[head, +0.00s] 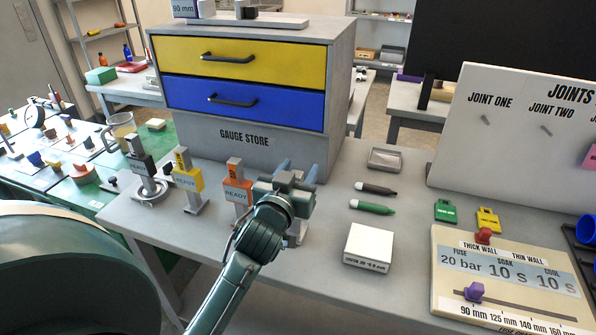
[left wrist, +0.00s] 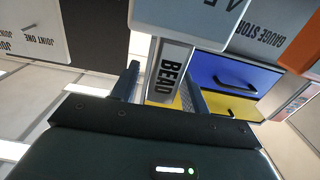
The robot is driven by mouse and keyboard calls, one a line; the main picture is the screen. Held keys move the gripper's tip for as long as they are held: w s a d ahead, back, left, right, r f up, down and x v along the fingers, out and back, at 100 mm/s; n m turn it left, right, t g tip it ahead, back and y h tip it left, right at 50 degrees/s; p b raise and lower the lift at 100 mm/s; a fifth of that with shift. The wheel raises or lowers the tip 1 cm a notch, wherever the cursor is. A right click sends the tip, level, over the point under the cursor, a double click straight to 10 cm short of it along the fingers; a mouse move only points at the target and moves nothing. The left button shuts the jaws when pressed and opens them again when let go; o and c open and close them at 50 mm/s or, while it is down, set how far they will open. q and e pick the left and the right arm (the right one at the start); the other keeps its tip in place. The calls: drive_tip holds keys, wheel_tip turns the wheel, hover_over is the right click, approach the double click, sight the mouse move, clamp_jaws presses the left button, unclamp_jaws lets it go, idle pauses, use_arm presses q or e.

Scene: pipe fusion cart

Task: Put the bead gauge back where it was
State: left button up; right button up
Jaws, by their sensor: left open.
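The bead gauge (left wrist: 172,70) is a grey piece lettered BEAD, standing upright, seen upside down in the left wrist view. My left gripper (head: 297,172) is open, with one finger on each side of the gauge; it also shows in the left wrist view (left wrist: 160,92). A gap shows beside the fingers, and I cannot tell whether either one touches it. In the head view my gripper hides most of the gauge; a grey post (head: 299,234) shows below it. A pale plate (left wrist: 187,18) with cut-off lettering adjoins the gauge. My right gripper is not in view.
An orange gauge (head: 237,172), a yellow one (head: 184,160) and a black one (head: 137,147) stand in a row to the left. The GAUGE STORE cabinet (head: 245,138) is close behind. A white box (head: 369,245), pens and a control board (head: 510,265) lie right.

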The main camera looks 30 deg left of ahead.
use_arm(q)
drive_tip(key=shift+r, duration=0.2)
drive_tip(key=b+v, duration=0.2)
drive_tip(key=v, duration=1)
drive_tip(key=shift+f, duration=0.15)
drive_tip(key=s+d+f+m+g+h, duration=0.2)
drive_tip(key=s+d+f+g, duration=0.1)
drive_tip(key=s+f+g, duration=0.55)
drive_tip(key=s+d+f+m+g+h, duration=0.2)
drive_tip(key=s+d+f+m+g, duration=0.25)
drive_tip(key=f, duration=0.65)
drive_tip(key=w+d+f+t+h+p, duration=0.1)
drive_tip(key=w+d+f+t+h, duration=0.2)
drive_tip(key=w+d+f+t, duration=0.1)
drive_tip(key=shift+w+d+f+n+t, duration=0.4)
drive_tip(key=shift+d+f+t, duration=0.45)
drive_tip(key=shift+t, duration=0.25)
